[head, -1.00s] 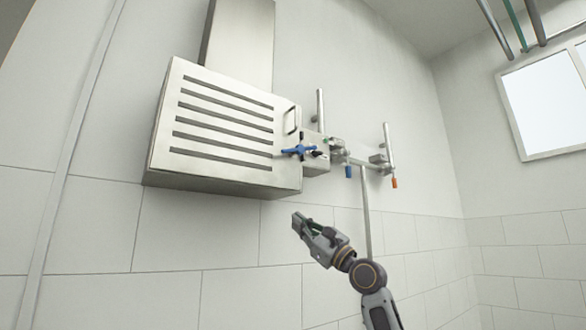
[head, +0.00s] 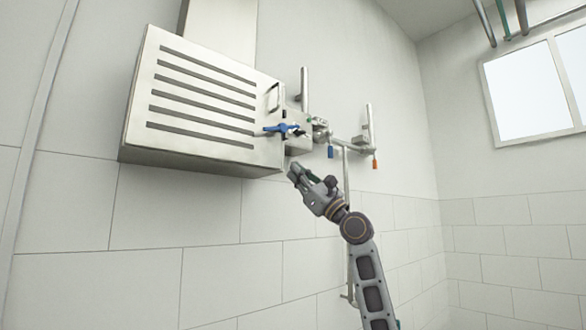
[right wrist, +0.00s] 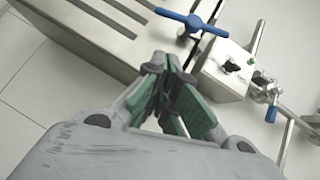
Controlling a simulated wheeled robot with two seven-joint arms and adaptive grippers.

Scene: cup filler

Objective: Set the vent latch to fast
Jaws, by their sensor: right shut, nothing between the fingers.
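A slotted metal cabinet (head: 185,158) hangs on the wall. The blue handle also shows at the top of the right wrist view (right wrist: 190,22), with a black knob (right wrist: 231,66) on the box face. I cannot tell which of these parts is the vent latch, nor read its setting. My right gripper (head: 292,172) is shut and empty, just below the blue handle and box, apart from them in the head view. My left gripper is not in view.
A pipe with a blue-handled tap (head: 330,152) and an orange-tipped tap (head: 375,163) runs right of the box. A window (head: 530,90) is at the right.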

